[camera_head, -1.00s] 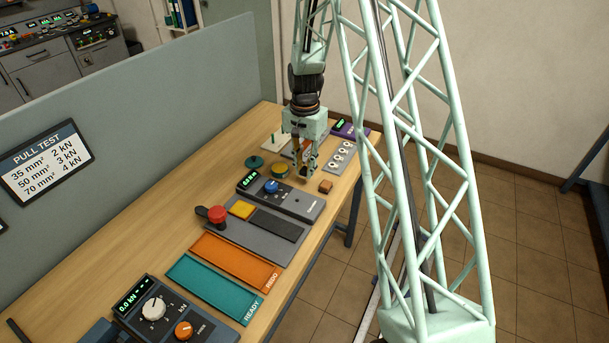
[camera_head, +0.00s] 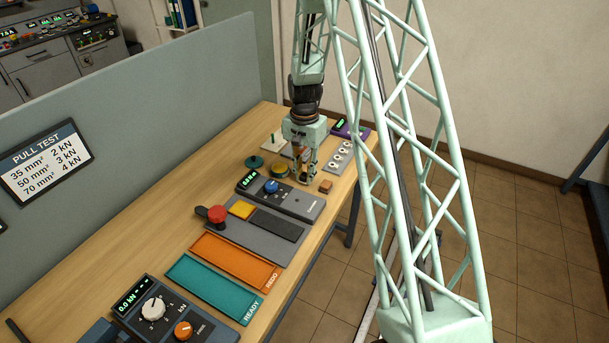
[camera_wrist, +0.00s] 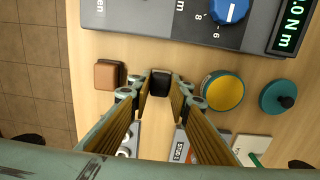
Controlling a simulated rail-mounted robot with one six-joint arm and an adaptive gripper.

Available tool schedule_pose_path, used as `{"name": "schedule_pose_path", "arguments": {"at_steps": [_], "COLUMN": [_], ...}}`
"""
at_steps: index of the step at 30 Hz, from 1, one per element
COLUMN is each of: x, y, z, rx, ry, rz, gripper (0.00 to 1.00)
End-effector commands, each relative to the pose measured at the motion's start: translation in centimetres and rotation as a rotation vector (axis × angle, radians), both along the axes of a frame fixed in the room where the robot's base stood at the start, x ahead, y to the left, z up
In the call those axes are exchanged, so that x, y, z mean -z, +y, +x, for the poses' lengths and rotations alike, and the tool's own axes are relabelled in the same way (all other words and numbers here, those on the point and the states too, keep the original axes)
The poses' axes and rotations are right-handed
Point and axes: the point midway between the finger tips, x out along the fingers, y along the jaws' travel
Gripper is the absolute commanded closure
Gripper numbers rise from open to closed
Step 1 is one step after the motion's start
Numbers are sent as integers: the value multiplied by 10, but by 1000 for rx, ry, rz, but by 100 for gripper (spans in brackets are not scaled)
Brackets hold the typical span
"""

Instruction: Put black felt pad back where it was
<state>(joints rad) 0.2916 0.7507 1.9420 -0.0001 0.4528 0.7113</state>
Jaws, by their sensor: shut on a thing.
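The black felt pad (camera_wrist: 160,82) is a small dark block between my fingertips in the wrist view. My gripper (camera_wrist: 161,90) is shut on it, with one finger on each side. In the head view my gripper (camera_head: 304,180) points down, low over the far part of the bench, and the pad is not clear there. I cannot tell whether the pad touches the bench top. A brown block (camera_wrist: 107,74) of similar size lies just beside the gripper, apart from it; it also shows in the head view (camera_head: 325,187).
A torque tester with a blue knob (camera_head: 271,186) stands close by. A yellow-topped round tin (camera_wrist: 222,92) and a teal knobbed disc (camera_wrist: 278,97) are near. A grey tray (camera_head: 238,233), an orange mat (camera_head: 235,261) and a teal mat (camera_head: 222,288) lie nearer the camera.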

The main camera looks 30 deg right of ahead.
Motion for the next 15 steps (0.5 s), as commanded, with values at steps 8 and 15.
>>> {"name": "schedule_pose_path", "arguments": {"at_steps": [8,15], "x": [3,3], "y": [0,0], "z": [0,0], "rx": [0,0], "ry": [0,0], "rz": [0,0], "gripper": [80,69]}}
